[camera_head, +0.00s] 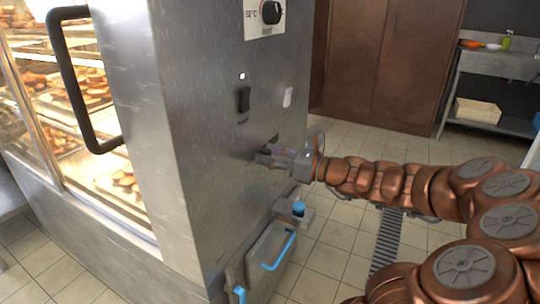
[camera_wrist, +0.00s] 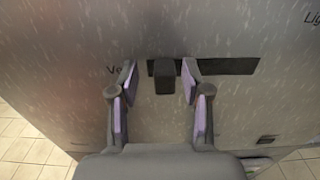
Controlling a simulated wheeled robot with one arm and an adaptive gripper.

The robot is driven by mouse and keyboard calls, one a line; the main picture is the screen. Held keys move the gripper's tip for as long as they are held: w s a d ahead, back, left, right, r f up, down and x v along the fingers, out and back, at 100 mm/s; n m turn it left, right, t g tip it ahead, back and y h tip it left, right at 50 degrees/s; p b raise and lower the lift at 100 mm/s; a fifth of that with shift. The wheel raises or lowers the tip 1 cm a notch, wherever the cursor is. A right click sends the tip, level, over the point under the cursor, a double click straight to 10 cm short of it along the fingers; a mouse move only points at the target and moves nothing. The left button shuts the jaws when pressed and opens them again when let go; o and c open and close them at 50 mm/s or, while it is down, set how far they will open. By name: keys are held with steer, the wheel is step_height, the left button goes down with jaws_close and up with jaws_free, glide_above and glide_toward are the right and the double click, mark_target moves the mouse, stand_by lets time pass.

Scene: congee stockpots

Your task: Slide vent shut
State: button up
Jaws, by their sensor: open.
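The vent slider is a small dark knob (camera_wrist: 166,76) on the metal side panel of a warming cabinet (camera_head: 215,190). It sits near the left end of a dark horizontal slot (camera_wrist: 232,66), whose bare part runs to the right. A partly covered "Ve…" label (camera_wrist: 113,69) is left of it. My gripper (camera_wrist: 159,74) is open, with one finger on each side of the knob. The right finger is close to the knob; a wider gap shows on the left. In the head view my gripper (camera_head: 268,155) is at the panel and hides the knob.
A black switch (camera_head: 244,99), a white switch (camera_head: 288,97) and a dial (camera_head: 271,12) are above. A tray with a blue handle (camera_head: 279,252) is below. The glass door's black handle (camera_head: 72,80) juts out left.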

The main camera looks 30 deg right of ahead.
steer(key=v, duration=1.2)
stand_by(0.6)
steer(key=s+a+r+n+g+p, duration=0.1)
steer(key=s+a+n+g+p, duration=0.3)
steer(key=a, duration=0.5)
steer(key=s+a+r+n+g+y+p, duration=0.1)
steer(key=a+r+n+g+p, duration=0.1)
steer(key=a+n+g+p, duration=0.45)
steer(key=s+a+r+n+g+p, duration=0.1)
steer(key=s+a+n+g+p, duration=0.2)
steer(key=a+n, duration=0.55)
steer(key=s+a+r+n+g+h+p, duration=0.35)
steer(key=s+p, duration=0.25)
steer(key=s, duration=0.2)
steer(key=s+d+r+n+h+p, duration=0.5)
steer(key=s+n+h+p, duration=0.1)
steer(key=n, duration=0.1)
steer(key=shift+s+d+h+p, duration=0.2)
steer(key=shift+s+h+p, duration=0.15)
steer(key=shift+p, duration=0.05)
